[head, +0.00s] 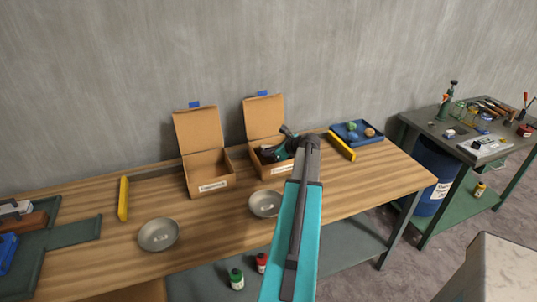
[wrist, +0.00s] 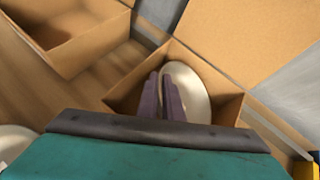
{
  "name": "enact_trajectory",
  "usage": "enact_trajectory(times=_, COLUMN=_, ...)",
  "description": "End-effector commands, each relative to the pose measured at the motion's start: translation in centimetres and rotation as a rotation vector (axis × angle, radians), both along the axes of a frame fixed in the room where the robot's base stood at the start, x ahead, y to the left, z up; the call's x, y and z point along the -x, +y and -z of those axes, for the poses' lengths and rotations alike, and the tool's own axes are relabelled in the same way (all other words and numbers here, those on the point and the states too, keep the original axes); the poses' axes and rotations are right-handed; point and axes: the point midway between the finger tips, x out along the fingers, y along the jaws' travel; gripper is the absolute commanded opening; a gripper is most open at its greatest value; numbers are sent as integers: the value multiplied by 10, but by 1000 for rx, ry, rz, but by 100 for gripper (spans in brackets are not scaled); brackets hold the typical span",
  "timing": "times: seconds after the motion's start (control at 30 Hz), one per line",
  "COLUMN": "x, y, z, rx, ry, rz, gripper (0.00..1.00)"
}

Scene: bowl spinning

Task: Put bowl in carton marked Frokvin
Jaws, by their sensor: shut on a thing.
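My gripper (head: 276,153) is shut on a grey bowl. The held bowl (wrist: 193,88) is tilted on edge between the purple-grey fingers (wrist: 163,92) in the wrist view, at the mouth of the right open carton (head: 266,168). That carton also shows in the wrist view (wrist: 227,107). How deep the bowl is, and whether it touches the carton, I cannot tell. The left open carton (head: 206,181) stands beside it. Both cartons have white front labels too small to read. Two more grey bowls, a left one (head: 159,235) and a middle one (head: 264,205), lie on the wooden table.
Yellow bars (head: 123,198) (head: 342,146) lie at either side of the cartons, with a blue tray (head: 357,133) of coloured items at the right. Raised carton lids stand behind. Green and red bottles (head: 236,278) (head: 261,262) are on the lower shelf. The table's right front is clear.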

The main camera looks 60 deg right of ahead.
Motion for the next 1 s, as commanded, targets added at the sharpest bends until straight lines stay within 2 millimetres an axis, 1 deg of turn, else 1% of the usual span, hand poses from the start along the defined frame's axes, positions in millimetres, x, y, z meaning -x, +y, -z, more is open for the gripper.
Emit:
enact_trajectory(times=0.17, x=0, y=-1, z=11, rx=1, ry=0, rz=2, gripper=0)
enact_trajectory(times=0.53, x=1, y=-1, z=13, rx=1, ry=0, rz=2, gripper=0)
enact_trajectory(times=0.6, x=1, y=-1, z=13, rx=1, ry=0, rz=2, gripper=15)
enact_trajectory(times=0.67, x=1, y=-1, z=13, rx=1, ry=0, rz=2, gripper=25)
enact_trajectory(times=1.0, x=1, y=-1, z=12, rx=2, ry=0, rz=2, gripper=25)
